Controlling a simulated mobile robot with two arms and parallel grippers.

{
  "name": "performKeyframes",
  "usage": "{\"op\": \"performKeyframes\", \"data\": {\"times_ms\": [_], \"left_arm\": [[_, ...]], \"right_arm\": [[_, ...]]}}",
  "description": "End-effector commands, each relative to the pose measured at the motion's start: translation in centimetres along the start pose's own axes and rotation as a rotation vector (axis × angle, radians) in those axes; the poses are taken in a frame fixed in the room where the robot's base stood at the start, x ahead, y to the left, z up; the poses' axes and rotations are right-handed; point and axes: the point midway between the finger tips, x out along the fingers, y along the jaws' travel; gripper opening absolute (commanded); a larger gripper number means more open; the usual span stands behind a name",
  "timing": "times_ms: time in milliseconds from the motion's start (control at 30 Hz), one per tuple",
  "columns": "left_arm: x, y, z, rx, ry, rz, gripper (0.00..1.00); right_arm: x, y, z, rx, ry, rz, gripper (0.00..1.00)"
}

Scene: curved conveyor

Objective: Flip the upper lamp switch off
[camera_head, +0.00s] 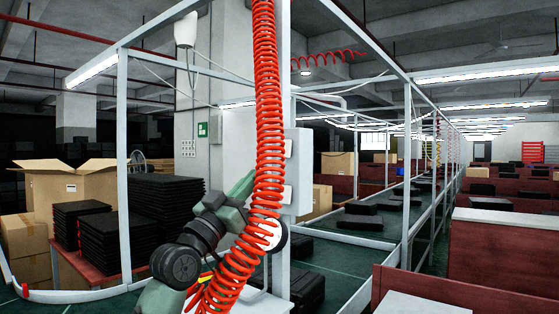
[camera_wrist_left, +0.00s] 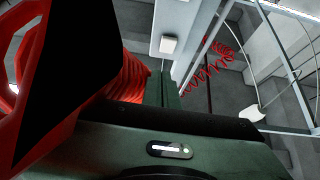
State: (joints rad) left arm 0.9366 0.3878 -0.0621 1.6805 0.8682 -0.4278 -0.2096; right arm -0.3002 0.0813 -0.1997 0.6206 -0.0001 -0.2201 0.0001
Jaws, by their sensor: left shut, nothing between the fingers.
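A light grey switch box (camera_head: 303,168) is fixed to the upright post near the middle of the head view. A small pale upper switch (camera_head: 288,147) and a lower one (camera_head: 287,192) show at its left side; their on or off position is too small to tell. My green left arm rises from the bottom to just left of the box. The left gripper's fingertips are largely hidden by a red coiled hose in the head view. A large red and black part fills the left of the left wrist view. The left gripper is shut and empty. My right gripper is in neither view.
The red coiled hose (camera_head: 268,110) hangs in front of the post and my arm. A pale metal frame (camera_head: 124,150) surrounds the station. Black tray stacks (camera_head: 165,215) and cardboard boxes (camera_head: 65,190) stand left. A green conveyor (camera_head: 350,242) runs off to the right.

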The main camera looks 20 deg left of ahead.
Motion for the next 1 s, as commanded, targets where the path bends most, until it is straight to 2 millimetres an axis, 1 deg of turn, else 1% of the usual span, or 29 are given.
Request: {"op": "performKeyframes", "data": {"times_ms": [33, 333, 400, 467, 533, 700, 1000], "left_arm": [[1.4, 0.0, -0.5, -0.002, 0.001, 0.0, 0.0], [8.0, 0.0, -0.5, -0.001, -0.001, 0.0, 0.0], [8.7, 0.0, 0.9, 0.0, -0.005, 0.0, 0.0], [9.3, -0.1, 1.5, 0.002, -0.004, -0.003, 0.0], [9.5, 0.0, 2.1, 0.0, -0.001, 0.001, 0.0], [10.1, 0.0, 2.7, 0.001, -0.001, 0.0, 0.0], [10.3, 0.0, 2.8, 0.002, 0.0, -0.001, 0.0]], "right_arm": [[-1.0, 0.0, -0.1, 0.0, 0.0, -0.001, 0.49], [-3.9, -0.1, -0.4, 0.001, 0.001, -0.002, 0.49], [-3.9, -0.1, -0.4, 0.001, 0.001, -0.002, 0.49], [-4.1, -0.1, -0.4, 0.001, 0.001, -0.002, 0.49], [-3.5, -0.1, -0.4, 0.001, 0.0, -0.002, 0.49], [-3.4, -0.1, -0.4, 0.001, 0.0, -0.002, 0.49], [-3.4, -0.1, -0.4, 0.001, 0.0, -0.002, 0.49]]}}
